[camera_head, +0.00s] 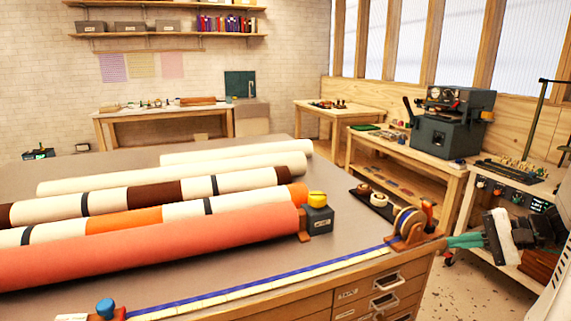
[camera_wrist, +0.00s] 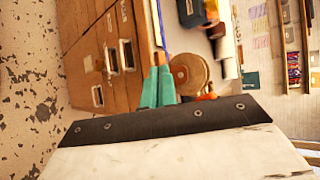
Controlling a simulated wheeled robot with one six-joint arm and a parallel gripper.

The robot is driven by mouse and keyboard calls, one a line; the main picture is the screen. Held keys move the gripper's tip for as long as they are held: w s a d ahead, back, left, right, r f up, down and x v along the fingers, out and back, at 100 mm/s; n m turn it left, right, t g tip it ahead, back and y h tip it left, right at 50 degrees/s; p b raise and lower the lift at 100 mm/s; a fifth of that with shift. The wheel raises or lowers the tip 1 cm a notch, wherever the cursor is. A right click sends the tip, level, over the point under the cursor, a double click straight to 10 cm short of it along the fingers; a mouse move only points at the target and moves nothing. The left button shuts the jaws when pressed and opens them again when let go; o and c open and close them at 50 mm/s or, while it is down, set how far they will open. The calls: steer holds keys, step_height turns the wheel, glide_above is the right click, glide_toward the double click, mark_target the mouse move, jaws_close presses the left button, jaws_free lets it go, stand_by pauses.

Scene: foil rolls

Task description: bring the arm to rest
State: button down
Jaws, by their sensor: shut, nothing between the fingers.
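My gripper (camera_head: 462,241) is at the right in the head view, just off the right corner of the big worktable (camera_head: 350,226). Its teal fingers are together with nothing between them. In the wrist view the fingers (camera_wrist: 157,86) point up the picture, shut, beside the table's drawer front. The arm behind the gripper reaches in from the right edge of the head view. Most of the arm is out of view.
Several long rolls lie on the worktable, including a coral one (camera_head: 150,245). A tape dispenser (camera_head: 408,226) stands at the table corner close to my gripper. A bench with a dark green machine (camera_head: 450,125) is behind. Speckled floor (camera_head: 440,290) is open beside the drawers.

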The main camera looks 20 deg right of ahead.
steer(key=s+a+r+n+g+h, duration=0.2)
steer(key=s+a+n, duration=0.2)
steer(key=a, duration=0.5)
steer(key=s+a+r+n+g+h, duration=0.3)
steer(key=s+a+n, duration=0.1)
steer(key=a, duration=0.6)
steer(key=s+a+r+n+g+h, duration=0.2)
steer(key=s+a+n+g+h, duration=0.1)
steer(key=a, duration=0.6)
steer(key=shift+s+a+r+n, duration=0.25)
steer(key=shift+s+n, duration=0.45)
steer(key=shift+n, duration=0.2)
